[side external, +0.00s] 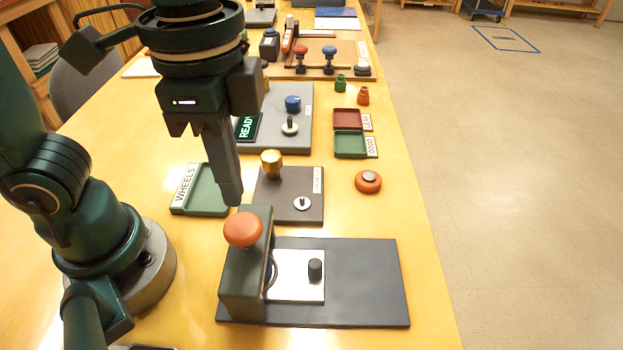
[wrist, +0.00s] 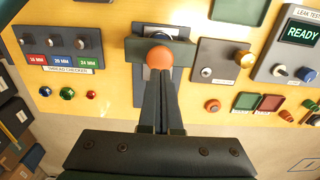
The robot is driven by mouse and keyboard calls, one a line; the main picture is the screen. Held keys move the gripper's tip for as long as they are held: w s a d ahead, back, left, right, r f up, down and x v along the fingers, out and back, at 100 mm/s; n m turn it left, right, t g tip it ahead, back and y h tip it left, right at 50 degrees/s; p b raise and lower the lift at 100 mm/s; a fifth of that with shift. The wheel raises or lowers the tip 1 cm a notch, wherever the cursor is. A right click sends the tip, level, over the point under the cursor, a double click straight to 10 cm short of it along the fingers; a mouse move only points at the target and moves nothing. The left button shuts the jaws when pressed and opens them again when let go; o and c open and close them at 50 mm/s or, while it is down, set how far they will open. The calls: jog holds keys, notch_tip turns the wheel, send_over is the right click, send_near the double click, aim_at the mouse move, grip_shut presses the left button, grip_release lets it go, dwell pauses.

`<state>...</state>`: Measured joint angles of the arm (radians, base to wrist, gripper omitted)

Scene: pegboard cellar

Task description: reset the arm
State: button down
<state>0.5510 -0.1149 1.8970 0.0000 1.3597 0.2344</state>
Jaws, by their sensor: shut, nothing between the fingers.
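My gripper (side external: 232,198) points down and is shut and empty, with its two fingers together. In the side external view its tips appear just above and behind a dark green block with an orange ball knob (side external: 243,229). In the wrist view my gripper (wrist: 159,80) reaches up the picture, its tips overlapping the lower edge of the same orange knob (wrist: 159,57). The side view shows no clear contact between the tips and the knob. The block stands on a dark base plate (side external: 370,280), beside a white plate with a black peg.
Close by are the green WHEELS tray (side external: 216,203), a grey plate with a gold knob (side external: 271,163), an orange round button (side external: 368,182), and red (side external: 347,119) and green (side external: 350,144) trays. The thread checker (wrist: 66,45) stands left in the wrist view. Open floor lies right of the table.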

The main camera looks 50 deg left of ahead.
jog(key=shift+r, duration=0.1)
jog(key=w+a+f+n+t, duration=0.1)
jog(key=a+n+t, duration=0.4)
jog(key=a+n, duration=0.4)
jog(key=shift+w+a+f+t, duration=0.2)
jog(key=shift+w+f+t, duration=0.1)
